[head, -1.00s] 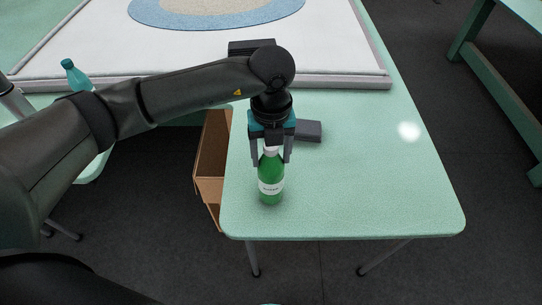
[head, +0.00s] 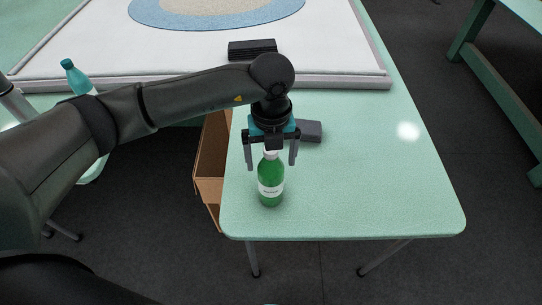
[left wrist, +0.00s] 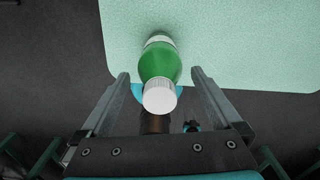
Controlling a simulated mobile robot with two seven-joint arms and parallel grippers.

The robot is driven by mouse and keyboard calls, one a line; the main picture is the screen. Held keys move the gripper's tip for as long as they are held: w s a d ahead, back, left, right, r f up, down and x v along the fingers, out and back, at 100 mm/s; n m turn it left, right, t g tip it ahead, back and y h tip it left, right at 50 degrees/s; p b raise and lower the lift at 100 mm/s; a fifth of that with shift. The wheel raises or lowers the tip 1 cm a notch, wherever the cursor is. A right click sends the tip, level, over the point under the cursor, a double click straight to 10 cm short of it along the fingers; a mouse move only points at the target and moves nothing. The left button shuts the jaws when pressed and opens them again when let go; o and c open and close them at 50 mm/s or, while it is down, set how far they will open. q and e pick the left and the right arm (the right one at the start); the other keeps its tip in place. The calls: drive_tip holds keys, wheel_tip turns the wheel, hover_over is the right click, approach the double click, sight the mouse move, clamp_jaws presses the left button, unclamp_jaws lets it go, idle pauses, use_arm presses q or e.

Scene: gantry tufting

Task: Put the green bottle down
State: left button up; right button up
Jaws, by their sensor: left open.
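The green bottle (head: 270,182) with a white label stands upright on the pale green table (head: 350,190), near its front left corner. My left gripper (head: 271,162) is open above and around the bottle's top, with a finger on either side and gaps between. In the left wrist view the bottle (left wrist: 159,65) shows from above, its white cap (left wrist: 159,96) between the spread fingers of the left gripper (left wrist: 159,76). My right gripper is not in view.
A grey block (head: 309,131) lies behind the gripper on the table. A cardboard box (head: 211,160) is beside the table's left edge. A teal bottle (head: 77,78) stands at the far left. The table's right side is clear.

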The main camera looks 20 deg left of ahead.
use_arm(q)
wheel_tip(320, 180, up, 12)
drive_tip(key=shift+r, duration=0.15)
idle(0.3)
